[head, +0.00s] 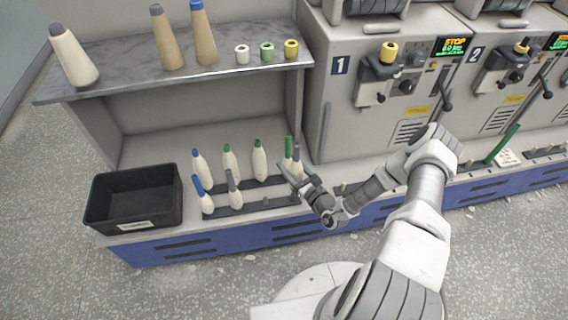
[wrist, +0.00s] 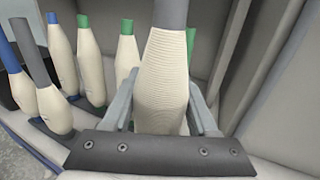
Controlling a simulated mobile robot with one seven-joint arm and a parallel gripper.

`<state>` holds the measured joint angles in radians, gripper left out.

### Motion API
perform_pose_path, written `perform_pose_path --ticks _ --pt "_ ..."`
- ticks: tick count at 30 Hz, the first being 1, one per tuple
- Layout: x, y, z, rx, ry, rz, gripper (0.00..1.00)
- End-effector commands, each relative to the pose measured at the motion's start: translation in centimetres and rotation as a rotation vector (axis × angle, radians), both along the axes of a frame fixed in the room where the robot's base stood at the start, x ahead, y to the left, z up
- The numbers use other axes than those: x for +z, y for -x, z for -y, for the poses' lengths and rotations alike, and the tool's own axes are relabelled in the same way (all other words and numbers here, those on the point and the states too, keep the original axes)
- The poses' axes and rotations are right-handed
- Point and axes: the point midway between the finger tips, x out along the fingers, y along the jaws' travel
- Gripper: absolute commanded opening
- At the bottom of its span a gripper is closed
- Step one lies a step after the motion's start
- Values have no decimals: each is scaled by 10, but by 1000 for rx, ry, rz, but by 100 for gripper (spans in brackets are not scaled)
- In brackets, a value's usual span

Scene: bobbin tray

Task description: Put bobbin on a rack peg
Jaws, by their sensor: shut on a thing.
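My gripper (head: 292,174) is shut on a cream bobbin with a grey top (head: 297,158), held upright at the right end of the rack (head: 252,206). In the wrist view the held bobbin (wrist: 165,75) stands between the fingers (wrist: 163,105); its lower end is hidden by the gripper's dark plate. The rack's back row holds a blue-topped bobbin (head: 201,166) and several green-topped ones (head: 259,162). The front row holds a blue-topped bobbin (head: 204,198) and a grey-topped one (head: 234,192). Right of these, a short bare peg (head: 265,201) shows. Whether the held bobbin touches a peg cannot be told.
A black bin (head: 132,199) stands left of the rack. Machine 1 (head: 345,110) stands close on the right, and the cabinet's side panel (head: 296,90) is near the held bobbin.

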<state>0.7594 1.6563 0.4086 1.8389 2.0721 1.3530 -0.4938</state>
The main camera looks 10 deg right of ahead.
Motion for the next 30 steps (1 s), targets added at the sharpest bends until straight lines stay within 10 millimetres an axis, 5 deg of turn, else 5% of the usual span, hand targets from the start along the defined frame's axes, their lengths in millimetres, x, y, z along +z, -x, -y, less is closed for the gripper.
perform_pose_path --ticks 8,24,30 --pt "-6 1 4 -12 1 0 0" --pt "-55 1 4 -10 2 1 0" --pt "-59 1 4 -10 2 1 0"
